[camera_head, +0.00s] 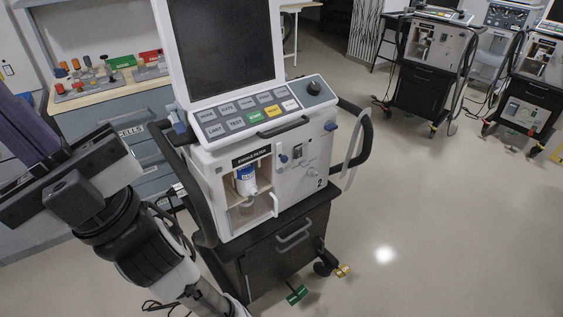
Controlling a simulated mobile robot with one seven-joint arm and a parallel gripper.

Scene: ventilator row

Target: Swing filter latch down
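The ventilator (222,165) stands on a black cart, marked with a 2. Its front has an open bay labelled EXHALE FILTER (251,157). A white filter (246,181) with a blue label sits upright in the bay, above a clear cup-like part (246,208). A narrow upright white piece (274,204) stands at the bay's right edge. I cannot make out for certain which small part is the filter latch, nor its position. My gripper (50,190) is at the left, in the air, well apart from the bay. Its fingers cannot be made out clearly.
A black side rail (190,190) curves along the ventilator's left, between my arm and the bay. A hose loop (353,150) hangs at the right. A cabinet (75,122) with small parts stands behind. More ventilators (437,50) stand at the back right. The floor at right is clear.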

